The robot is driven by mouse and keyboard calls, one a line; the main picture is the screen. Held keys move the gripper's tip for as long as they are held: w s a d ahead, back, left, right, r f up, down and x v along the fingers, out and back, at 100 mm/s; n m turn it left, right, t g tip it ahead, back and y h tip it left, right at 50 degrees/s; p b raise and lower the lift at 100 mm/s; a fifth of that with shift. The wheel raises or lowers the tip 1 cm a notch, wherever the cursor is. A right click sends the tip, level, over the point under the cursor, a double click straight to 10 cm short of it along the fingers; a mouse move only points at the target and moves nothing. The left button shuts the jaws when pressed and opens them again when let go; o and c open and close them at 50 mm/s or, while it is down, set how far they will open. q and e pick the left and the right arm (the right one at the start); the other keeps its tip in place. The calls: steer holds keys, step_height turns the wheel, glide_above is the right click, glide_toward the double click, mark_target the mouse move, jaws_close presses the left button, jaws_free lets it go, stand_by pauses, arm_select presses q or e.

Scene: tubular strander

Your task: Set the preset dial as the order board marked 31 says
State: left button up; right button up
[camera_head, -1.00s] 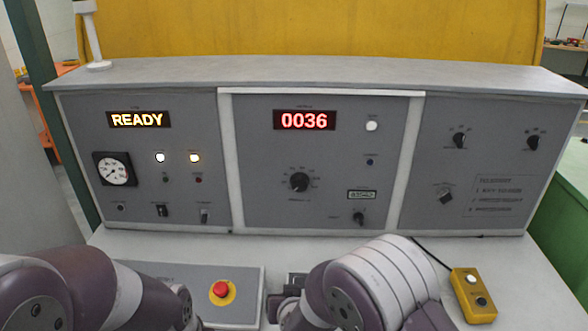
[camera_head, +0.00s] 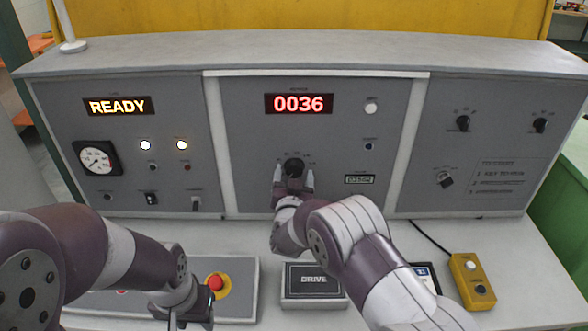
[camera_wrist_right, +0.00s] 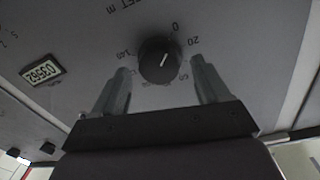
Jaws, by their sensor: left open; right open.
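The preset dial (camera_head: 293,168) is a round black knob in the lower part of the middle panel. In the right wrist view the dial (camera_wrist_right: 160,60) has a white pointer line aimed roughly at the 0 mark, with 20 beside it. My right gripper (camera_head: 293,182) is open just in front of the dial. In the wrist view its two fingers (camera_wrist_right: 161,85) stand apart at the dial's near side, not closed on it. My left gripper (camera_head: 183,315) is low, left of the red button, partly cut off by the frame. I cannot make out an order board marked 31.
The red display (camera_head: 299,104) reads 0036 and the amber one (camera_head: 117,106) reads READY. A red stop button (camera_head: 217,284) sits near my left gripper. A DRIVE box (camera_head: 314,281) and a yellow button box (camera_head: 472,281) lie on the desk. My right forearm partly hides a dark card (camera_head: 424,271).

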steer(key=shift+w+r, duration=0.1)
steer(key=shift+w, duration=0.6)
steer(key=c, duration=1)
steer(key=shift+f+m+b, duration=0.25)
steer(key=shift+m+b, duration=0.05)
steer(key=shift+b, duration=0.1)
steer(key=shift+c, duration=0.2)
steer(key=m+b, duration=0.4)
steer(key=b, duration=0.2)
steer(key=shift+d+f+b, duration=0.1)
steer(key=shift+f+b, duration=0.05)
steer(key=shift+b, duration=0.2)
steer(key=shift+r+m+b, duration=0.2)
steer(key=shift+m+b, duration=1)
steer(key=o, duration=1)
steer(key=shift+r, duration=0.1)
